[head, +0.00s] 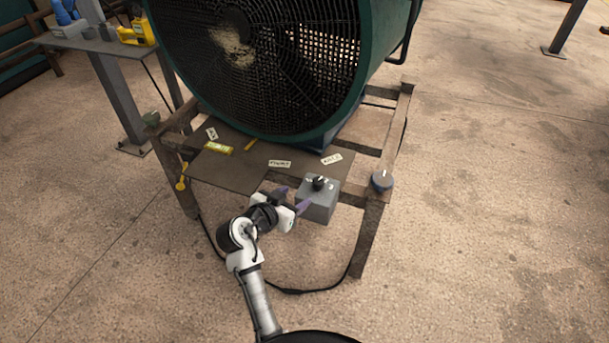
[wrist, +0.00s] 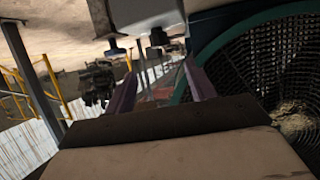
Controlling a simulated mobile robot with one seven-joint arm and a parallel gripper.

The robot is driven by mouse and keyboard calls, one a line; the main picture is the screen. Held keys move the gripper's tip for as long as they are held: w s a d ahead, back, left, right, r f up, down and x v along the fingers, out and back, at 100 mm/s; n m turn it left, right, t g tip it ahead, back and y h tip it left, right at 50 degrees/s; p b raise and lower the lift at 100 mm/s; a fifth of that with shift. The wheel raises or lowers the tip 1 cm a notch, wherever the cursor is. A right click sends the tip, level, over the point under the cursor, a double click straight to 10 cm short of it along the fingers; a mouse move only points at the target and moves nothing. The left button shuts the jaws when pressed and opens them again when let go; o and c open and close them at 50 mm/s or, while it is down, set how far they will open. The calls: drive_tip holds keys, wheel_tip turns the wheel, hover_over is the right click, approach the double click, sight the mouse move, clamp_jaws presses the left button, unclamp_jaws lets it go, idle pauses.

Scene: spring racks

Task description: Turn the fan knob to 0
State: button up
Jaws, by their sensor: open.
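The black fan knob (head: 319,183) sits on top of a grey control box (head: 317,205) at the front of the fan's frame. White marks lie around the knob, too small to read, so its setting cannot be told. My gripper (head: 296,197) is open, its purple fingers just left of and close to the box. Contact cannot be told. In the wrist view, the open fingers (wrist: 160,70) point toward the box (wrist: 150,17), and a dark knob (wrist: 158,37) shows between and beyond the fingertips.
A large green fan (head: 260,60) stands on a wooden frame (head: 375,215). A blue-grey round knob (head: 382,181) is at the frame's right corner. Paper tags, including one (head: 280,164), and a yellow item (head: 218,148) lie on the board. A black cable (head: 290,291) runs along the floor.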

sight(317, 182)
drive_tip(key=p+x, duration=0.2)
drive_tip(key=x, duration=1.1)
drive_tip(key=shift+w+d, duration=0.1)
drive_tip(key=shift+w, duration=0.2)
drive_tip(key=c, duration=1)
drive_tip(key=shift+o, duration=0.2)
